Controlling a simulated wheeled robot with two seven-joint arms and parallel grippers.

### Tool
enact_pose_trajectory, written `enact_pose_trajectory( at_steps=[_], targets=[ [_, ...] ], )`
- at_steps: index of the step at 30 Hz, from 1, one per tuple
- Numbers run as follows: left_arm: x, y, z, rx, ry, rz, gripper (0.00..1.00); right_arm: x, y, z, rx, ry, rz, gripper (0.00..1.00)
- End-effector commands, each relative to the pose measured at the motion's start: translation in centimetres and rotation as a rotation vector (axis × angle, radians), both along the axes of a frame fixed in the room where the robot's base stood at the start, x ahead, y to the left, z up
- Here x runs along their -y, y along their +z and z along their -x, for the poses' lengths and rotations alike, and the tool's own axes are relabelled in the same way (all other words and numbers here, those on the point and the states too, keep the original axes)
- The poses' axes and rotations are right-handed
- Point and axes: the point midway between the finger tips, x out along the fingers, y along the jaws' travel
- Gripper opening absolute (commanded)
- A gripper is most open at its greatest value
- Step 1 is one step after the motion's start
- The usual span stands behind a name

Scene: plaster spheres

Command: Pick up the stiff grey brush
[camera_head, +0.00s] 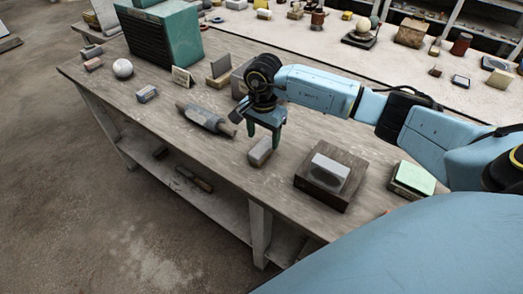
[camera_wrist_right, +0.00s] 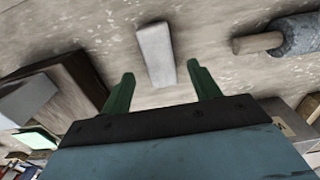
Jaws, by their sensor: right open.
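A small grey block (camera_head: 261,151), which looks to be the stiff grey brush, lies on the wooden workbench (camera_head: 225,160) near its front edge. No bristles can be made out. My right gripper (camera_head: 264,137) points down just above it. In the right wrist view the grey block (camera_wrist_right: 156,54) shows lengthwise between the two green fingertips (camera_wrist_right: 160,72), which are apart and hold nothing. There is bench room on both sides of the block. My left gripper is not in view.
A grey roller with wooden ends (camera_head: 207,118) lies left of the gripper. A dark wooden block with a grey slab (camera_head: 328,170) stands to the right, with a green-topped box (camera_head: 412,179) beyond. A white ball (camera_head: 122,68) and green cabinet (camera_head: 165,38) stand farther left.

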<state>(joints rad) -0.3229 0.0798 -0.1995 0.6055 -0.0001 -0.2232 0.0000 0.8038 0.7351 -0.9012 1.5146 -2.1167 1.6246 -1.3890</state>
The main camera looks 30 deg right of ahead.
Motion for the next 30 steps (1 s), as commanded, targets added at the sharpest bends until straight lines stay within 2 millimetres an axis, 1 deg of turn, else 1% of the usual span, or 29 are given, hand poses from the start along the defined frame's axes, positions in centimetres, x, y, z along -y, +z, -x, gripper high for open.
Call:
enact_pose_trajectory(
  at_steps=[2, 5, 7, 10, 12, 15, 23, 26, 30],
  targets=[
    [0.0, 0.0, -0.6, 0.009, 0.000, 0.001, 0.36, 0.0, -0.5, 0.0, -0.001, 0.000, 0.000, 0.62],
    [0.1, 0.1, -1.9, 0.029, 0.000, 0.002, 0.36, 0.0, -1.2, 0.0, -0.001, -0.001, 0.000, 0.62],
    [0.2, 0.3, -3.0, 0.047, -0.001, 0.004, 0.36, 0.1, -2.1, 0.1, -0.003, -0.003, -0.001, 0.62],
    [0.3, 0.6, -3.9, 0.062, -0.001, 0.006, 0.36, 0.2, -3.7, 0.1, -0.004, -0.003, -0.002, 0.62],
    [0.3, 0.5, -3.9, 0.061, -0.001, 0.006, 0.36, 0.2, -4.7, 0.1, -0.003, -0.002, -0.001, 0.62],
    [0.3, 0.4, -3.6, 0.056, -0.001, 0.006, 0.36, 0.2, -5.6, 0.0, -0.001, -0.001, -0.002, 0.62],
    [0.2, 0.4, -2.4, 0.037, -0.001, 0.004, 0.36, 0.2, -5.9, 0.0, 0.001, -0.001, 0.000, 0.62],
    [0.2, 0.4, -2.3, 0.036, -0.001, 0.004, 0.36, 0.2, -5.9, 0.0, 0.001, -0.001, 0.000, 0.50],
    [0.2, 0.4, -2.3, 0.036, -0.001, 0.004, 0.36, 0.2, -5.9, 0.0, 0.001, -0.001, 0.000, 0.32]
  ],
)
